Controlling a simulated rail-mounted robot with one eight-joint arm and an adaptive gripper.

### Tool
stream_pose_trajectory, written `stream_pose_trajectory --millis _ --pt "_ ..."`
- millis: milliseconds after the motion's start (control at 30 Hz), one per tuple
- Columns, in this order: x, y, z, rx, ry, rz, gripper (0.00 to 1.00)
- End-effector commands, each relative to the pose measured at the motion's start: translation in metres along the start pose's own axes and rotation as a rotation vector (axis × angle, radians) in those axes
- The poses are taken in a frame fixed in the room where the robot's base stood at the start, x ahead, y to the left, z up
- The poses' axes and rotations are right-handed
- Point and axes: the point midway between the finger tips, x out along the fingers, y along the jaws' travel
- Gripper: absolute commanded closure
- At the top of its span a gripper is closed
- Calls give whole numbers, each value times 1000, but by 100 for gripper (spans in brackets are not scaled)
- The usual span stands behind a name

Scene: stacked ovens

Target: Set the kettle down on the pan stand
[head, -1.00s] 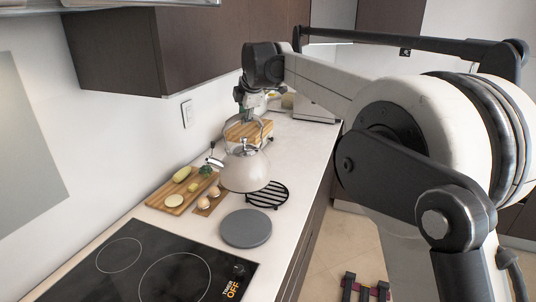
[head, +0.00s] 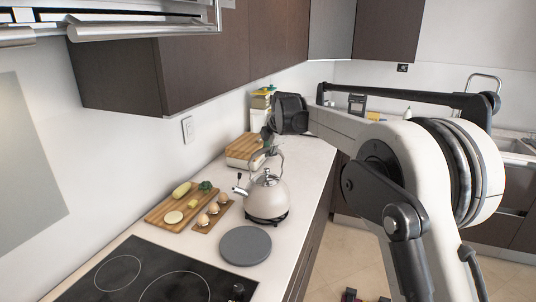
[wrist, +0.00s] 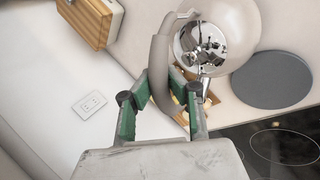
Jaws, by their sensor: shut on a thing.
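The cream kettle (head: 266,198) is upright over the black pan stand (head: 268,221) on the counter. Its body hides most of the stand, and only dark bars show around its base. It looks to be resting there, but I cannot tell for certain that it touches. My gripper (head: 271,143) is above the kettle, shut on its arched handle. In the wrist view, the green-lined fingers of my gripper (wrist: 160,82) stand on either side of the grey handle (wrist: 162,55), and the kettle's round body (wrist: 235,30) and shiny lid are beyond. The stand is hidden in that view.
A grey round disc (head: 245,246) lies in front of the kettle, near the black cooktop (head: 140,277). Eggs on a small board (head: 211,216) and a cutting board with vegetables (head: 163,215) lie to the left. A wooden-fronted box (head: 240,150) stands behind.

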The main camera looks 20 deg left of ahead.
Motion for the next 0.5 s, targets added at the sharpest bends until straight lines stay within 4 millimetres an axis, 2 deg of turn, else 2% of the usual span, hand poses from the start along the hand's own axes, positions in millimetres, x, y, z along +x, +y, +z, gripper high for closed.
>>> stream_pose_trajectory --millis 133,500 --pt "11 -7 0 0 0 1 100" --pt "14 -9 0 0 0 1 100"
